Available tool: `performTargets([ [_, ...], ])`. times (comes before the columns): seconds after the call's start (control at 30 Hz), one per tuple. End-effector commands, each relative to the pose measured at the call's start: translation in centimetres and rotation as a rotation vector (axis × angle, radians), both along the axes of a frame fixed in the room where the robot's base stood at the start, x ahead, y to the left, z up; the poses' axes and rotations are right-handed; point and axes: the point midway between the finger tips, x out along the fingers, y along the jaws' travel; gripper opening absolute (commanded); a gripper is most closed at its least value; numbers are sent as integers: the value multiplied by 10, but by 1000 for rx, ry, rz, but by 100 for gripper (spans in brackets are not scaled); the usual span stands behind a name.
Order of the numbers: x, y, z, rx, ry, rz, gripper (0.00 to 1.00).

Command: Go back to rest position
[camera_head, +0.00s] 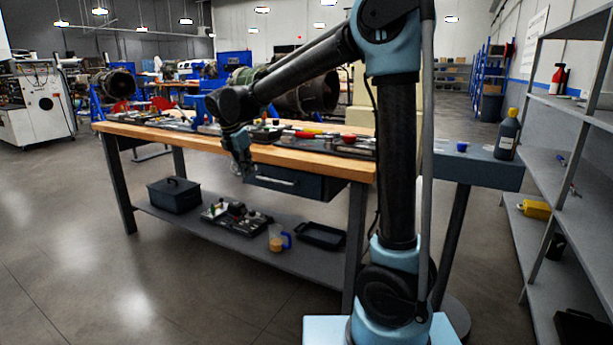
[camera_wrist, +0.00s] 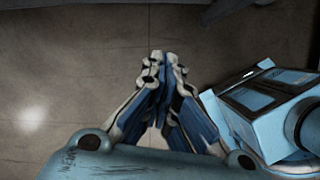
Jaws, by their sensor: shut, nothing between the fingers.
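My gripper (camera_head: 240,168) hangs in front of the workbench's front edge in the head view, at the end of my bent arm. In the wrist view my gripper (camera_wrist: 163,60) points down at bare grey floor. Its two fingers meet at the tips with nothing between them. The wooden-topped workbench (camera_head: 300,158) stands behind my gripper, with a dark drawer (camera_head: 297,182) under its top just right of the gripper. I cannot tell whether the gripper touches the bench.
Tools and trays cover the bench top. The lower shelf bears a dark box (camera_head: 174,196), a tray of parts (camera_head: 236,216), a jug (camera_head: 277,240) and an empty tray (camera_head: 320,235). A grey shelf rack (camera_head: 575,190) stands at right. The floor (camera_head: 110,280) at front left is clear.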

Motion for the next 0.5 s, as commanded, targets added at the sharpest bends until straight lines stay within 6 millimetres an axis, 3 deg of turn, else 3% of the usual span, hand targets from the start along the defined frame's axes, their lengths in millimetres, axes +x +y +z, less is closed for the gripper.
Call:
performTargets([
  [0.17, -4, -45, 5, 47, -6, -144, 0],
  [0.5, -36, -168, 5, 190, -31, -596, 0],
])
